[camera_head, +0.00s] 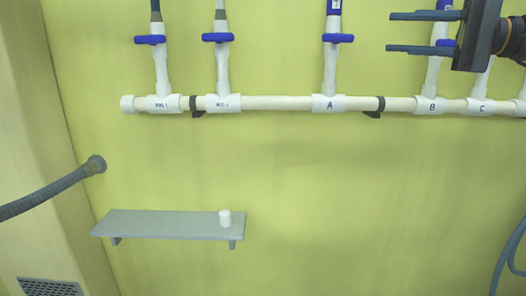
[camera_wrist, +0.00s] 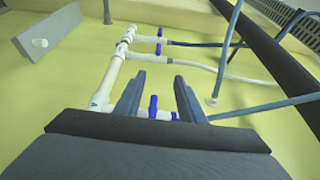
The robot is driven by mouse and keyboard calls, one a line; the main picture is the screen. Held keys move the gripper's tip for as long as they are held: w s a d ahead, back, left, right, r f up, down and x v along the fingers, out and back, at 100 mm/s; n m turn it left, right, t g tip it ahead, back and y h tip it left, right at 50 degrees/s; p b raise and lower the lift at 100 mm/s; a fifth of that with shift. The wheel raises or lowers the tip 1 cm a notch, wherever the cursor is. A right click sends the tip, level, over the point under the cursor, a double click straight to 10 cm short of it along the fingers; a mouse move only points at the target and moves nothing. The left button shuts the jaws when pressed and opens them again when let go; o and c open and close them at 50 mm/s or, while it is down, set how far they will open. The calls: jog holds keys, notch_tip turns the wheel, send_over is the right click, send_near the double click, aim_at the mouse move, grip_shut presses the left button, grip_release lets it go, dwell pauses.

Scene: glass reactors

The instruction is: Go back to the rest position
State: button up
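My gripper (camera_head: 392,32) is at the top right in the head view, its two blue-grey fingers apart and pointing left. No object shows between them there. In the wrist view my gripper (camera_wrist: 158,88) also shows open and empty. The blue handle of valve A (camera_wrist: 153,107) appears in the gap between the fingers, beyond them. In the head view the valve A handle (camera_head: 338,38) lies left of the fingertips, clear of them. The valve B handle (camera_head: 446,43) is partly hidden behind my gripper.
A white pipe manifold (camera_head: 265,103) runs along the yellow-green wall, with more blue-handled valves (camera_head: 150,40) at left. A grey shelf (camera_head: 160,225) holds a small white cylinder (camera_head: 225,218). A grey hose (camera_head: 45,195) juts out at left. The wall below the manifold is mostly clear.

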jog(key=s+a+f+m+g+h, duration=0.1)
jog(key=a+f+g+h, duration=0.3)
jog(key=f, duration=0.9)
jog(key=s+a+f+m+g+h, duration=0.15)
jog(key=a+f, duration=0.35)
jog(key=f, duration=0.8)
jog(key=s+f+n+h, duration=0.3)
jog(key=s+f+h, duration=0.2)
jog(key=f, duration=0.7)
jog(key=s+f+n+g+h, duration=0.1)
jog(key=s+f+n+h, duration=0.3)
jog(key=f, duration=0.8)
jog(key=s+d+h, duration=0.1)
jog(key=s+h, duration=0.1)
jog(key=s, duration=0.1)
